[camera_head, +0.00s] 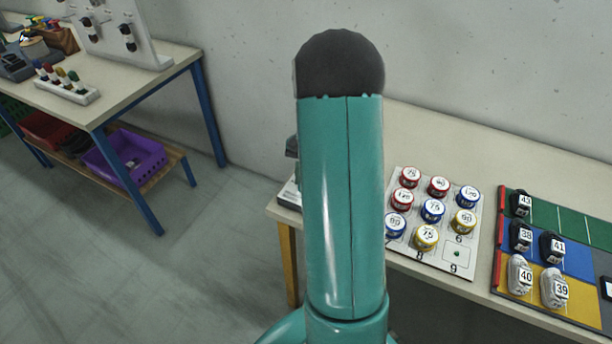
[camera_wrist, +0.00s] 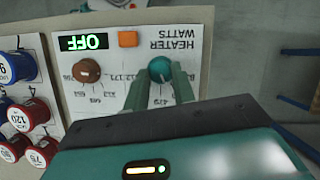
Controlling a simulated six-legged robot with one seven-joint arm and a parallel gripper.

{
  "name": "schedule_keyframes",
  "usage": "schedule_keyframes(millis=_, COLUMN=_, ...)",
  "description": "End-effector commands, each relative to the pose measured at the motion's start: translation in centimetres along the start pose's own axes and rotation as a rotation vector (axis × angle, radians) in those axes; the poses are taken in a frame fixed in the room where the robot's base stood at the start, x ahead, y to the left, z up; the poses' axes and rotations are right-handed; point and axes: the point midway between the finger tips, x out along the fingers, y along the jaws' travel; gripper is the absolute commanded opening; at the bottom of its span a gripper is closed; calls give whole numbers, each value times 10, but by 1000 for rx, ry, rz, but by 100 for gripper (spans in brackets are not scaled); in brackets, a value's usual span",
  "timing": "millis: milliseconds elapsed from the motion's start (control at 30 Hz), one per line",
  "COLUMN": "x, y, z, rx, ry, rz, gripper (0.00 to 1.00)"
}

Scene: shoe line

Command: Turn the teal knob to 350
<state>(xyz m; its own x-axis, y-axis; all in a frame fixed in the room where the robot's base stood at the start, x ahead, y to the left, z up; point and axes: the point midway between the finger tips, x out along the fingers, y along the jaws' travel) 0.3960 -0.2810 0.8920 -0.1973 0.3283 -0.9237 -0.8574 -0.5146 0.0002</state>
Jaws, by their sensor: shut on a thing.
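The teal knob (camera_wrist: 160,68) is on a white panel (camera_wrist: 110,45) that appears upside down in the wrist view. My gripper (camera_wrist: 160,76) has its two teal fingers on either side of the knob and is shut on it. The panel reads HEATER WATTS, and numbers are printed around the knob; the fingers cover part of its scale. The value the knob points to cannot be read. A small display (camera_wrist: 83,42) shows OFF in green. In the head view my arm hides the knob and gripper.
A brown knob (camera_wrist: 87,71) and an orange button (camera_wrist: 128,39) are on the same panel. Numbered round tins stand on a white board (camera_head: 402,243) beside it. Shoes stand on a coloured mat (camera_head: 577,262) farther right. Another table (camera_head: 150,78) is at the left, with open floor between.

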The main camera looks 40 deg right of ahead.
Motion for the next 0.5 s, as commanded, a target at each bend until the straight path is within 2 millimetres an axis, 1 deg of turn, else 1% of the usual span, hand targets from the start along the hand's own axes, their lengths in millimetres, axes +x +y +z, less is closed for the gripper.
schedule_keyframes(millis=200, x=0, y=-2, z=0, rx=-138, ry=0, rz=57, gripper=3)
schedule_keyframes(millis=500, x=0, y=-2, z=0, rx=-243, ry=1, rz=102, gripper=3)
